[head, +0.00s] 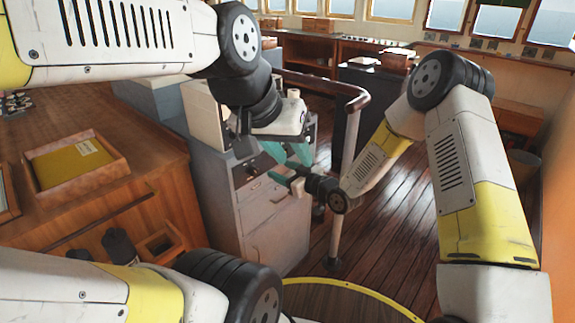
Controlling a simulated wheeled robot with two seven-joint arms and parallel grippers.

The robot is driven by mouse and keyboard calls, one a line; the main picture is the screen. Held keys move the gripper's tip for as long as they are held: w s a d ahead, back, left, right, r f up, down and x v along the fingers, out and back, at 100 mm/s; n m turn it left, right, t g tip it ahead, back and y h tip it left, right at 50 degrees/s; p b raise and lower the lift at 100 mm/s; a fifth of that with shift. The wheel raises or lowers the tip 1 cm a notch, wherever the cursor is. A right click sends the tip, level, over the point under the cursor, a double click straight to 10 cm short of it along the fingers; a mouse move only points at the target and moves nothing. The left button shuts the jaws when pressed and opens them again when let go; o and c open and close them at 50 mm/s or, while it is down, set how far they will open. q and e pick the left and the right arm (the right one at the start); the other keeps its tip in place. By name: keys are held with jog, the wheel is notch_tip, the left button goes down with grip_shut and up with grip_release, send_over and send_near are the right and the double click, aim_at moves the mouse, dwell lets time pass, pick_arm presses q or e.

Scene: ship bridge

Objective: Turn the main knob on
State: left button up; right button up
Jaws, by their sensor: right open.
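A grey console cabinet (262,215) stands at the centre, with a dark control panel (245,172) on its sloped top. The small controls there are too small and partly covered to tell which is the main knob. My right gripper (284,176) reaches in from the right, its fingers open and pointing left, just beside the panel's right edge. I cannot tell whether it touches a control. My left arm comes in from the upper left, its white wrist end (280,120) above and behind the panel. Teal finger parts show below it, overlapping near the right gripper, so its jaw state is unclear.
A wooden counter (150,195) with a yellow-lined tray (75,165) stands at the left. A handrail on a pale post (346,165) rises right of the console, close to my right forearm. Plank floor (400,225) is open at the right. Windows and desks line the back.

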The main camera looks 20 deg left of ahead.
aim_at(256, 173)
jog(key=s+a+f+y, duration=0.2)
jog(key=s+f, duration=0.1)
jog(key=f, duration=0.1)
jog(key=x, duration=0.7)
jog(key=shift+a+r, duration=0.1)
jog(key=shift+r, duration=0.2)
grip_shut()
